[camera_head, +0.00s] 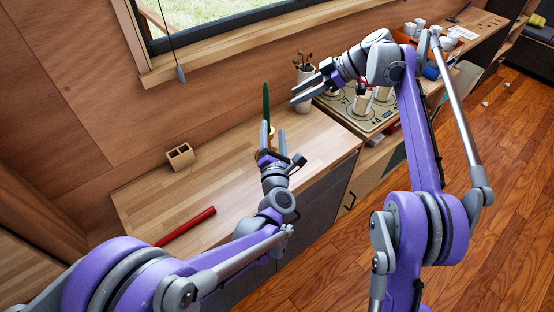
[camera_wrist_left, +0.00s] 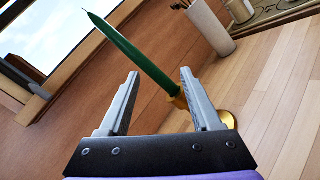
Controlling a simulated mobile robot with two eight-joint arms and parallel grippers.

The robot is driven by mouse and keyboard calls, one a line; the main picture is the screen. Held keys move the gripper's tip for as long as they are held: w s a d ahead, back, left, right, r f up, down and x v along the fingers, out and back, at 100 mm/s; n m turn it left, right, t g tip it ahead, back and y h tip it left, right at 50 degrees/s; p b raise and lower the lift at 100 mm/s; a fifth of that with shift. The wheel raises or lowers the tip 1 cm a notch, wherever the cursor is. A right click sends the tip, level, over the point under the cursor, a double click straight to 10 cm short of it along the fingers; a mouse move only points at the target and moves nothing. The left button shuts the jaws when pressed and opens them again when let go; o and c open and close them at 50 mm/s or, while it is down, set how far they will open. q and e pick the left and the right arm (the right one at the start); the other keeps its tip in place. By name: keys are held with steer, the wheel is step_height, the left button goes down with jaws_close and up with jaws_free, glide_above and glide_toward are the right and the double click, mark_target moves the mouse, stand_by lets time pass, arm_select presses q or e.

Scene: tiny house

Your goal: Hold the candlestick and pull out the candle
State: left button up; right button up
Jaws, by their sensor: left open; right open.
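A tall green candle (camera_head: 266,101) stands upright in a gold candlestick (camera_head: 271,129) on the wooden counter. In the left wrist view the green candle (camera_wrist_left: 140,52) runs slantwise, and the gold candlestick (camera_wrist_left: 229,119) is partly hidden behind a finger. My left gripper (camera_head: 273,129) is open and empty, with its fingers pointing at the candlestick. The left wrist view shows its two fingers (camera_wrist_left: 160,73) apart, with the candle's lower part between them in the picture. My right gripper (camera_head: 294,97) is open and empty, to the right of the candle, pointing left toward it.
A hob (camera_head: 368,122) with pots lies to the right. A small wooden box (camera_head: 180,156) and a red stick (camera_head: 186,226) lie left. The counter between them is clear.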

arm_select(q)
steer(key=f+n+y, duration=0.2)
steer(key=f+n, duration=0.1)
steer(key=n, duration=0.1)
steer(key=f+n+g+y, duration=0.1)
steer(key=f+n+y, duration=0.1)
steer(key=f+n, duration=0.2)
steer(key=d+f+n+y, duration=0.1)
steer(key=f+n+y, duration=0.1)
steer(key=f+n, duration=0.1)
steer(key=shift+s+f+n+g, duration=0.2)
steer(key=shift+s+n+g, duration=0.15)
steer(key=shift+n, duration=0.25)
steer(key=shift+w+a+f, duration=0.1)
steer(key=shift+w, duration=0.15)
steer(key=x, duration=1)
steer(key=shift+w+a, duration=0.1)
steer(key=shift+a, duration=0.05)
jaws_close()
